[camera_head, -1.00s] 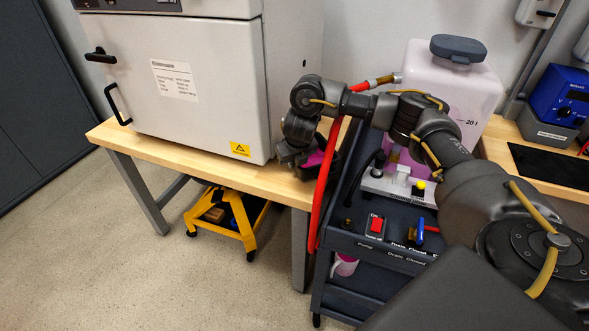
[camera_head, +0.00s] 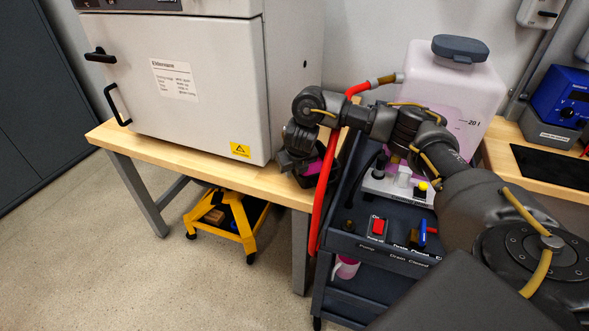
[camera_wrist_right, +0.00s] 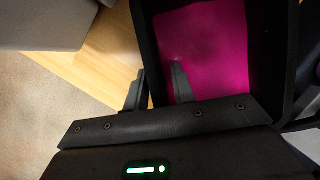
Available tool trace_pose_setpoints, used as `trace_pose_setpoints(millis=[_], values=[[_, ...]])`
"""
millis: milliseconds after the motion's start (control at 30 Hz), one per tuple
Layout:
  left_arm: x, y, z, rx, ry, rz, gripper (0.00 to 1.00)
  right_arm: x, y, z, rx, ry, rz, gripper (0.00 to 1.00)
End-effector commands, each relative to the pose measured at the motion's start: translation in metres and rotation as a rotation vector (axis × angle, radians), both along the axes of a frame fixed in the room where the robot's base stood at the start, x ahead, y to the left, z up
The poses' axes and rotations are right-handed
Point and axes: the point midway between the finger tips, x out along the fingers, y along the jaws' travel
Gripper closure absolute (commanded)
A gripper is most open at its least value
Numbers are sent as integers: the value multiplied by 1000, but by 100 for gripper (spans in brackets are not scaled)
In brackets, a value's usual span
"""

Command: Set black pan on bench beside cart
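The black pan (camera_head: 326,168) has a bright pink inside and is at the bench's right end, beside the cart. My arm partly hides it in the head view. In the right wrist view, the pan's pink floor (camera_wrist_right: 208,40) lies inside its dark walls. My right gripper (camera_wrist_right: 158,88) has one finger outside and one inside the near wall and appears shut on it. The wood bench (camera_head: 180,150) shows beside the pan. I cannot tell whether the pan's base touches it. The dark cart (camera_head: 345,240) stands right of the bench. My left gripper is out of view.
A large white oven (camera_head: 185,85) fills most of the bench. A red hose (camera_head: 320,205) hangs between bench and cart. A pink-filled tank (camera_head: 455,85) stands behind the cart's switches.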

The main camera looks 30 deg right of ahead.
Motion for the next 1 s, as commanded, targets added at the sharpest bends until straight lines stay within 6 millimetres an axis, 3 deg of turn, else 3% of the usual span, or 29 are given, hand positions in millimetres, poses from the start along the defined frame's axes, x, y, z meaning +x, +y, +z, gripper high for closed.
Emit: trace_pose_setpoints(millis=[167, 367, 700, 1000], values=[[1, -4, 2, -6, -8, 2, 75, 0, 0, 4, 0, -1, 0, 75], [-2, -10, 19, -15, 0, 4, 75, -11, 4, 41, -2, -6, 4, 75], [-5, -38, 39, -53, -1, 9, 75, -36, 13, 99, -2, -4, 3, 75], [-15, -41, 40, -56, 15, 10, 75, -44, 15, 113, 0, 0, -1, 75]])
